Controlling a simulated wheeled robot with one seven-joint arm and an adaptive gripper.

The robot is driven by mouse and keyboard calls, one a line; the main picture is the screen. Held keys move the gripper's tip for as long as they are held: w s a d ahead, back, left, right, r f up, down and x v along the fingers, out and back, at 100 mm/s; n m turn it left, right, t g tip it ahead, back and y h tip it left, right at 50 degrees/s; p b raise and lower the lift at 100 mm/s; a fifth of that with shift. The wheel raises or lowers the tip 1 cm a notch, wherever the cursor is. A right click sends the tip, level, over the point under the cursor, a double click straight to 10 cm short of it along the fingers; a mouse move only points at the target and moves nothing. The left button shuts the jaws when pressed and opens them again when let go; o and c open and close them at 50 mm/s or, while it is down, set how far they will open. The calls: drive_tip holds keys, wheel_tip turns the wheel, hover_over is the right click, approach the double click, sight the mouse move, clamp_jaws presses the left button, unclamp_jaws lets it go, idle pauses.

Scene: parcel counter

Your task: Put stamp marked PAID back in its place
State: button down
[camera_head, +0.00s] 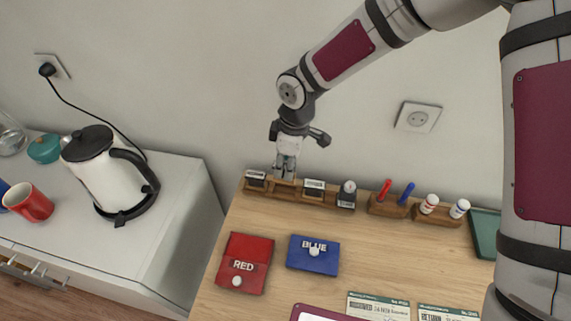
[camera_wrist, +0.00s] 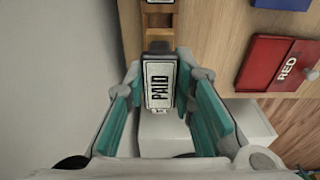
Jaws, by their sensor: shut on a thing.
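The stamp marked PAID (camera_wrist: 158,85) shows in the wrist view, its white label with black letters between my fingers. My gripper (camera_wrist: 160,72) is shut on it, with the teal-padded fingers on either side. In the head view my gripper (camera_head: 284,174) points down at the left part of the wooden stamp rack (camera_head: 330,199). I cannot make out the PAID label in the head view. Part of the rack (camera_wrist: 158,24) shows beyond the stamp in the wrist view, with bare wood there. The contact between stamp and rack is hidden.
Other stamps stand at the rack's left end (camera_head: 256,178), its middle (camera_head: 314,187) and its right end (camera_head: 347,194). Pens (camera_head: 384,189) and small bottles (camera_head: 429,203) stand further right. A red pad (camera_head: 244,263) and blue pad (camera_head: 313,256) lie in front. The wall is close behind.

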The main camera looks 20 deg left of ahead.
drive_tip(key=shift+f, duration=0.15)
drive_tip(key=shift+f+b, duration=0.3)
drive_tip(key=shift+f, duration=0.05)
drive_tip(key=shift+f+b, duration=1.4)
drive_tip(key=shift+f, duration=1)
drive_tip(key=c, duration=1.6)
unclamp_jaws()
drive_tip(key=shift+o, duration=0.2)
drive_tip(key=shift+r, duration=0.1)
drive_tip(key=shift+d+r+p, duration=0.15)
drive_tip(key=shift+r+p, duration=0.6)
drive_tip(key=shift+r, duration=0.55)
drive_tip(key=shift+d+r+p, duration=0.15)
drive_tip(key=shift+r+p, duration=0.6)
drive_tip(key=shift+r, duration=0.5)
drive_tip(key=shift+o, duration=0.2)
